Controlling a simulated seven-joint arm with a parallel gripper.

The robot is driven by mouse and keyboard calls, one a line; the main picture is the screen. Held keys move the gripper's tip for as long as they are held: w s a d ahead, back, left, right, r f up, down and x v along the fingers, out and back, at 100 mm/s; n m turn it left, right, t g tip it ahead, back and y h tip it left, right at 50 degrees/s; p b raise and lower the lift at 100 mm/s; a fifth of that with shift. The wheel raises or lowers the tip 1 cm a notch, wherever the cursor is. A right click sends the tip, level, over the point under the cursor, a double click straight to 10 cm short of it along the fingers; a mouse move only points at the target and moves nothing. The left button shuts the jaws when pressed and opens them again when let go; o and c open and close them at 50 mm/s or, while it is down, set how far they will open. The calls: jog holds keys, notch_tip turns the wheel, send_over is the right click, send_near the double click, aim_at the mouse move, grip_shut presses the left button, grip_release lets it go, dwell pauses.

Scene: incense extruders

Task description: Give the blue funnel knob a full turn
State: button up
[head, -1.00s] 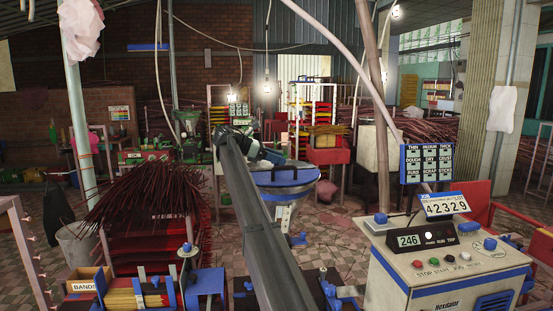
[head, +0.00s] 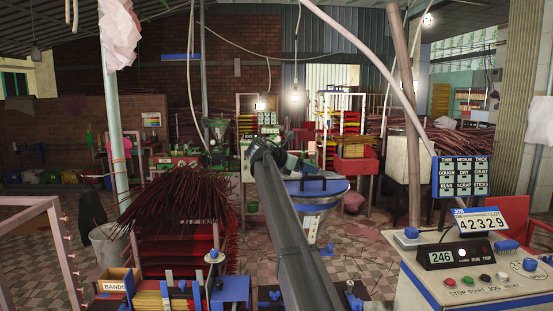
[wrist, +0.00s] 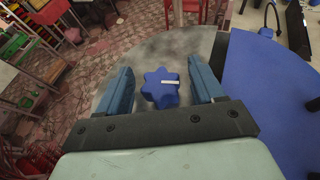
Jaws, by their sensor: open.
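The blue star-shaped knob (wrist: 154,95) has a white stripe on its top. In the wrist view it sits between the two blue-grey fingers of my gripper (wrist: 159,72), over a grey round surface (wrist: 188,45). My gripper is open, with a visible gap between each finger and the knob. In the head view the blue-rimmed funnel (head: 318,187) stands on the floor past my arm. My gripper (head: 294,164) is at the funnel's upper left there; its fingertips and the knob between them cannot be made out.
A flat blue panel (wrist: 265,110) lies right of the grey surface in the wrist view. A control console (head: 470,278) with buttons stands at the front right. A bundle of dark red sticks (head: 178,195) is at left. Tiled floor (head: 375,250) shows between funnel and console.

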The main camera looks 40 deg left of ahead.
jog(key=shift+d+n+y, duration=0.15)
jog(key=shift+n+y, duration=0.15)
jog(key=shift+s+a+r+y, duration=0.15)
jog(key=shift+s+a+y, duration=0.05)
jog(key=shift+s+y, duration=0.1)
jog(key=v, duration=1.3)
jog(key=shift+s+d, duration=0.2)
jog(key=shift+s, duration=0.05)
jog(key=shift+n, duration=0.3)
jog(key=x, duration=1.4)
jog(key=shift+w+a, duration=0.2)
jog(key=shift+w, duration=0.05)
jog(key=shift+a+r+m+h, duration=0.1)
jog(key=shift+a+m+h, duration=0.15)
jog(key=shift+m+h, duration=0.45)
jog(key=shift+s+d+m+g+h, duration=0.1)
jog(key=shift+m+g+h, duration=1.3)
jog(key=shift+m+h, duration=0.9)
